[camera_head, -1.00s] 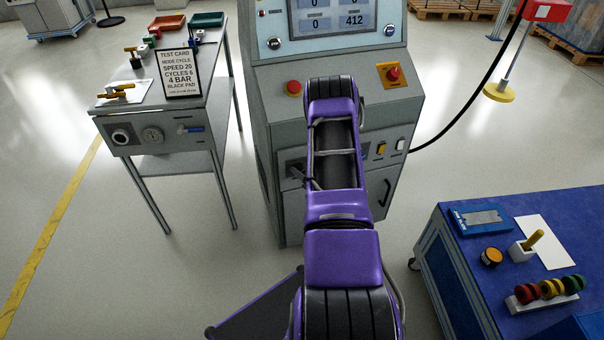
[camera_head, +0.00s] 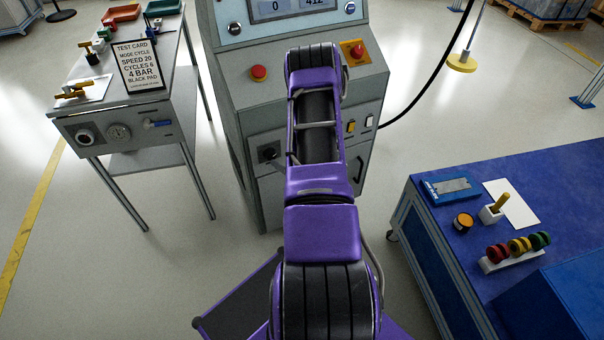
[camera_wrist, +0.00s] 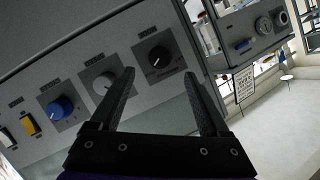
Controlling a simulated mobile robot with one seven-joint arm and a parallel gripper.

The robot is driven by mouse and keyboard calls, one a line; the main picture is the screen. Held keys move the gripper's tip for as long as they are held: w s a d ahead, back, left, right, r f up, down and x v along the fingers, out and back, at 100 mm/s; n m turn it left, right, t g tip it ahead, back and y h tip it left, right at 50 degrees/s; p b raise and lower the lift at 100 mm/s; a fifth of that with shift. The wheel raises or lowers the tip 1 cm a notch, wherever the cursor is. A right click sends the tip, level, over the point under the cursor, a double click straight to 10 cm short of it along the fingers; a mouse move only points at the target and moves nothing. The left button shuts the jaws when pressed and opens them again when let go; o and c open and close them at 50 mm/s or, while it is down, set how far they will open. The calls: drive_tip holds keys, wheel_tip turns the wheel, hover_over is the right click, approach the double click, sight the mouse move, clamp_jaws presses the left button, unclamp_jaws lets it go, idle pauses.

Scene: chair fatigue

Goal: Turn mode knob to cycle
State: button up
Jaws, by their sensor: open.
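A black knob (camera_wrist: 157,57) with a white pointer mark sits on a grey plate on the machine panel in the wrist view. It also shows at the left of the panel in the head view (camera_head: 268,152). Beside it are a grey knob (camera_wrist: 106,83) and a blue knob (camera_wrist: 60,108).
Yellow (camera_head: 351,125) and white (camera_head: 369,123) switches sit right of my arm. Red buttons (camera_head: 258,73) are above. A side table with a test card (camera_head: 138,65) stands left. A blue bench (camera_head: 560,190) with small items stands right. Open floor lies between.

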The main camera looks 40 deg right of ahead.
drive_tip(key=v, duration=0.9)
drive_tip(key=shift+s+p, duration=0.25)
drive_tip(key=shift+p, duration=0.1)
drive_tip(key=shift+r, duration=0.1)
